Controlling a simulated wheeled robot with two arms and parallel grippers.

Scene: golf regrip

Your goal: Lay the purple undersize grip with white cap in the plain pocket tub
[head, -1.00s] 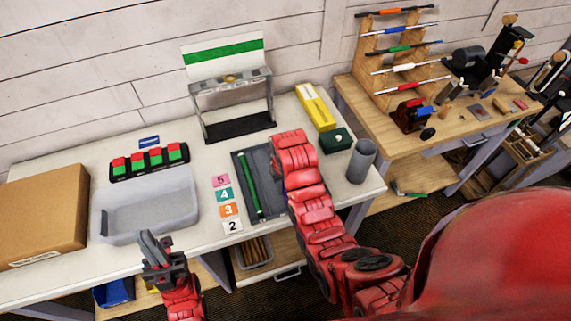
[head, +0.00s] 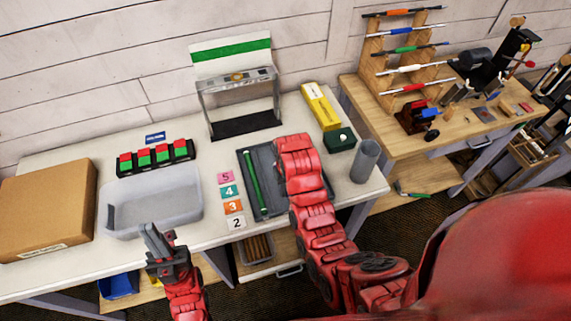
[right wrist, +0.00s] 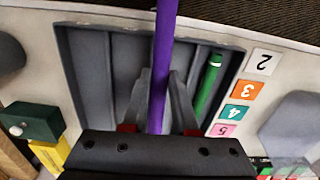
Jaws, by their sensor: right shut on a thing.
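The purple grip (right wrist: 164,45) stands out in the right wrist view as a long bar running up to the top edge. My right gripper (right wrist: 158,88) is shut on it, above the dark grey pocketed tray (right wrist: 97,80). Its white cap does not show. In the head view my red right arm hides this gripper and the grip. A plain pale grey tub (head: 150,207) stands at the left of the bench and looks empty. My left gripper (head: 164,247) is in front of the tub's near edge; its jaw gap is unclear.
A green grip (head: 253,183) lies in the dark tray's left pocket. Numbered cards (head: 230,191) stand between tub and tray. A cardboard box (head: 45,210) is left of the tub, a button strip (head: 153,157) behind it. A grey cup (head: 365,160) stands at the right.

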